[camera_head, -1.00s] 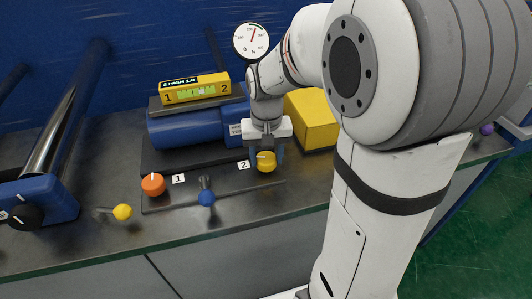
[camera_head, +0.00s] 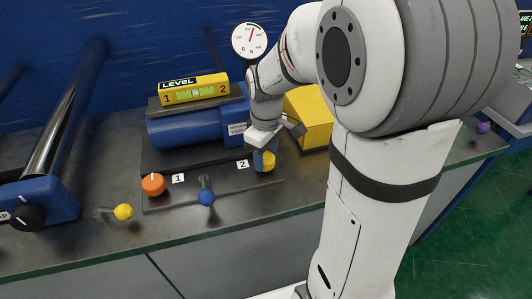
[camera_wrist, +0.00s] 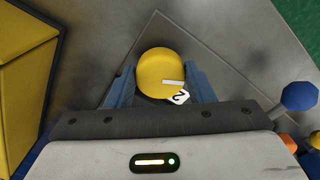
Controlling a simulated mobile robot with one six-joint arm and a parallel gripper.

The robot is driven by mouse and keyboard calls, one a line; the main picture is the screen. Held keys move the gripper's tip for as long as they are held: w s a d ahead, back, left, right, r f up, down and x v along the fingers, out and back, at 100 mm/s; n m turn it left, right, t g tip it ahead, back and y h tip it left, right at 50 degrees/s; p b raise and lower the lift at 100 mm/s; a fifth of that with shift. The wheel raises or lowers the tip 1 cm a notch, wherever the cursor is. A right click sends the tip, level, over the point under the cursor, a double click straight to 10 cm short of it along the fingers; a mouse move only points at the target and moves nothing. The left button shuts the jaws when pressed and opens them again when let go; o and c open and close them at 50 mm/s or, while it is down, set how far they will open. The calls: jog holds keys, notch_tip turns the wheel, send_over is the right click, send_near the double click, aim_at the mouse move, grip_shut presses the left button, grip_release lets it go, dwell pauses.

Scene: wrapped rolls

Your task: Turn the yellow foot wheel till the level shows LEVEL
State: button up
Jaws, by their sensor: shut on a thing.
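The yellow foot wheel (camera_head: 268,161) stands beside the label "2" on the bench. My gripper (camera_head: 264,160) points down over it and is shut on it. In the wrist view the round yellow wheel (camera_wrist: 162,73) sits between my two blue fingers, with a white mark on its top. The yellow level (camera_head: 195,89) lies on the blue cylinder, and its display reads LEVEL. Its green vial shows between the numbers 1 and 2. The orange wheel (camera_head: 153,184) stands beside the label "1".
A blue-knobbed lever (camera_head: 206,197) stands between the wheels. A yellow-knobbed lever (camera_head: 123,211) is further left. A yellow block (camera_head: 309,117) is close behind my gripper on the right. A round dial gauge (camera_head: 249,41) is above.

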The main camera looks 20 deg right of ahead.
aim_at(266, 158)
jog(key=shift+n, duration=0.5)
jog(key=o, duration=1)
jog(key=shift+r, duration=0.1)
notch_tip(266, 158, up, 8)
jog(key=shift+f+p, duration=0.15)
jog(key=shift+p, duration=0.25)
